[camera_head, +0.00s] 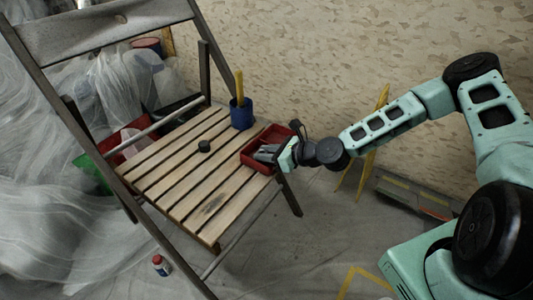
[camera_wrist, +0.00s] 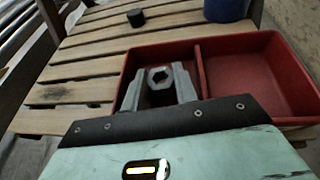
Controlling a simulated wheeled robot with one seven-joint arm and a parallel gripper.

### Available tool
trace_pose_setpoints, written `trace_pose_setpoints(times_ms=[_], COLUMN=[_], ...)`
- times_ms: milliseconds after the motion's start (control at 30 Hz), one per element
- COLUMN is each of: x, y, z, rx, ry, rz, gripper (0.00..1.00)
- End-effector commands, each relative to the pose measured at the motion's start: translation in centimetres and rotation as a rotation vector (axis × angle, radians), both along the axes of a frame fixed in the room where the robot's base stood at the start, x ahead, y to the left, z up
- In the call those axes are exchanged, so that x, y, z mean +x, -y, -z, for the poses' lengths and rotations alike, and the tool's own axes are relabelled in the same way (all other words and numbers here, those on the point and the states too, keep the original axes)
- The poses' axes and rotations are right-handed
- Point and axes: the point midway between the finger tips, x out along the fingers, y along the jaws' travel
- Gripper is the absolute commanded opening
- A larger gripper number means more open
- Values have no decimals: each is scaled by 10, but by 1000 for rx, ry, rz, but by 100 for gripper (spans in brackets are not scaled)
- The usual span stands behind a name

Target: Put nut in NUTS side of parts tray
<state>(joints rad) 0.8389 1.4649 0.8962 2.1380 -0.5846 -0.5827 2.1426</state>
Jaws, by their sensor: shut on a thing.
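The red parts tray (camera_head: 249,163) sits on the slatted seat of a folding chair. In the wrist view the tray (camera_wrist: 198,75) shows a divider with a compartment on each side; I see no readable label. My gripper (camera_head: 264,153) is over the tray. In the wrist view my gripper (camera_wrist: 160,88) is shut on a dark grey hex nut (camera_wrist: 161,76), its hole facing the camera. The nut is over or inside the left compartment; its height above the tray floor is unclear. The right compartment looks empty. In the head view the gripper hides the nut.
A short black cylinder (camera_head: 204,146) stands on the wooden chair seat (camera_head: 185,172). A blue cup (camera_head: 241,117) with a yellow handle in it stands behind the tray. The chair backrest (camera_head: 105,28) rises at the left. A toolbox (camera_head: 415,197) lies by the wall.

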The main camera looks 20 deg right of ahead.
Motion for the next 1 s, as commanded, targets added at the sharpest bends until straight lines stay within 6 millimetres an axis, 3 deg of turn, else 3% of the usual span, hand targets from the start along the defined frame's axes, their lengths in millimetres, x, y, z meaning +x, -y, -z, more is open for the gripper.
trace_pose_setpoints(times_ms=[33,233,267,300,567,700,1000], x=[-5,-4,-4,-4,-5,-5,-48], y=[3,3,3,3,2,2,44], z=[18,22,23,23,22,7,-19], rx=[-13,-14,-14,-15,-15,-18,-9], ry=[-25,-25,-25,-26,-26,-24,-25], rz=[-1,-2,-2,-2,-4,-7,2], gripper=[6,6,31,38,38,38,38])
